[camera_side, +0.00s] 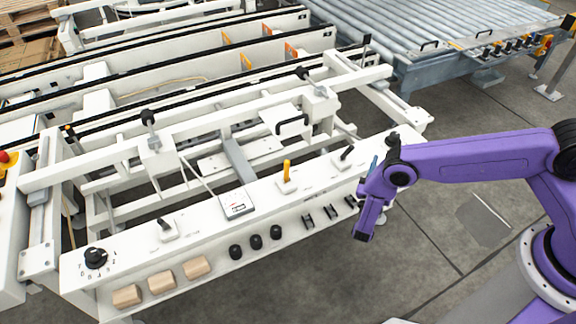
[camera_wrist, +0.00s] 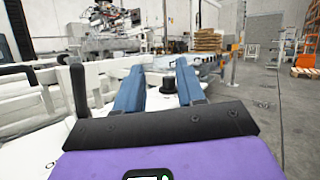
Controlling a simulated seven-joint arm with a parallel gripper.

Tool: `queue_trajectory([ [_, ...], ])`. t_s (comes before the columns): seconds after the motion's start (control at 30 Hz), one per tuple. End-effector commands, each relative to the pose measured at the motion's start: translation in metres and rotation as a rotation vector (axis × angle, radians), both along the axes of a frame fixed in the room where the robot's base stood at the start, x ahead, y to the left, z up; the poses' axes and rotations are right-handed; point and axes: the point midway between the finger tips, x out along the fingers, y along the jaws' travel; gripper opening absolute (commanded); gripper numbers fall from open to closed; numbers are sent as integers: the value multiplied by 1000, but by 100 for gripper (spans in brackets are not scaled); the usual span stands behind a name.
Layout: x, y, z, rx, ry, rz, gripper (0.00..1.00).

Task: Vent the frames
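My gripper (camera_side: 373,165) is at the right end of a white control panel (camera_side: 130,255). In the wrist view my gripper (camera_wrist: 160,66) has two blue fingers spread apart, with nothing held between them. A black knob (camera_wrist: 170,84) shows beyond the fingers in the gap. The panel carries a numbered black dial (camera_side: 95,258), a small lever switch at left (camera_side: 167,228), an orange upright lever (camera_side: 287,171) and a black lever at right (camera_side: 347,153). Labels on the panel are too small to read. I cannot tell which control is for the frames.
Three tan blocks (camera_side: 162,283), three black knobs (camera_side: 256,242) and several black switches (camera_side: 331,212) line the panel's front. White machine rails (camera_side: 210,125) with upright black-topped posts stand behind. A roller conveyor (camera_side: 430,40) is at back right. Grey floor (camera_side: 400,270) in front is clear.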

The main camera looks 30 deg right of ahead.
Motion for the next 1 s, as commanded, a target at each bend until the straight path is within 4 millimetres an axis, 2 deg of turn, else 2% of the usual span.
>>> queue_trajectory([
  [0.03,-10,-18,1,-1,13,-115,39],
  [0.1,-29,-40,2,-3,33,-283,39],
  [0.2,-61,-65,4,-3,57,-521,39],
  [0.33,-106,-82,9,1,85,-831,39],
  [0.47,-152,-82,15,7,103,-1140,39],
  [0.57,-185,-72,20,13,113,-1380,39],
  [0.73,-227,-35,29,28,113,-1784,39],
  [0.87,-243,3,34,41,99,-2093,39],
  [1.0,-245,49,39,52,66,-2424,39],
])
